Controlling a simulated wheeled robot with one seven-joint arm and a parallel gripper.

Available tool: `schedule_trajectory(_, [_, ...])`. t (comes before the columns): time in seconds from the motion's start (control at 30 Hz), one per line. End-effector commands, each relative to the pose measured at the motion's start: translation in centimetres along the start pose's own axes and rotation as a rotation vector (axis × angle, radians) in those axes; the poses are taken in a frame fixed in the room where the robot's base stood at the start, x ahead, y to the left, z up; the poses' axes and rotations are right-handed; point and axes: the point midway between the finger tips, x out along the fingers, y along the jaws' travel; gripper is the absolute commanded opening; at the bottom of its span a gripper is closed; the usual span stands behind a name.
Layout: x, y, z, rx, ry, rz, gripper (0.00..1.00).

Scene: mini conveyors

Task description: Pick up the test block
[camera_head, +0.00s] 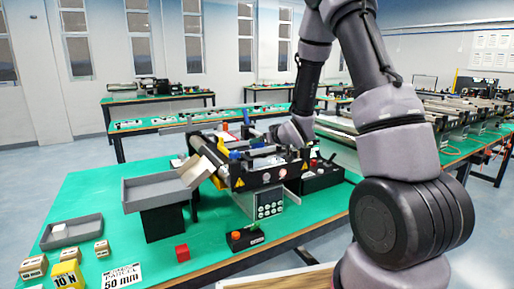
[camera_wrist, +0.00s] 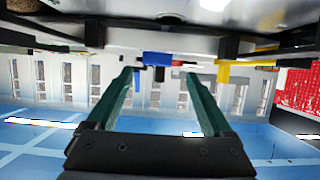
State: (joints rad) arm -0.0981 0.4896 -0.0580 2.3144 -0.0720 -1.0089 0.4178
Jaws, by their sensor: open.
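No object is labelled as the test block. A small blue part (camera_wrist: 160,58) shows beyond the fingertips in the wrist view. In the head view my arm reaches down behind the conveyor (camera_head: 265,180), well away from the red cube; the fingers cannot be made out there. A red textured surface (camera_wrist: 298,90) is at the right of the wrist view.
A grey raised tray (camera_head: 160,190) stands left of the conveyor. A low grey tray (camera_head: 72,232), yellow and cream weight blocks (camera_head: 66,276) and a 50 mm card (camera_head: 121,275) lie at the front left. A control box (camera_head: 246,238) sits near the front edge. Green table is clear at left.

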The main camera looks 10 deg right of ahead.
Motion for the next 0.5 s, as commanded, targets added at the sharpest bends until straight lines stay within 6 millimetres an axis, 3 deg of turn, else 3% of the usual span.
schedule_trajectory(0.3, [4.3,0.3,0.4,0.0,-0.001,-0.001,0.85])
schedule_trajectory(0.5, [5.0,0.4,0.3,0.0,-0.001,0.0,0.85])
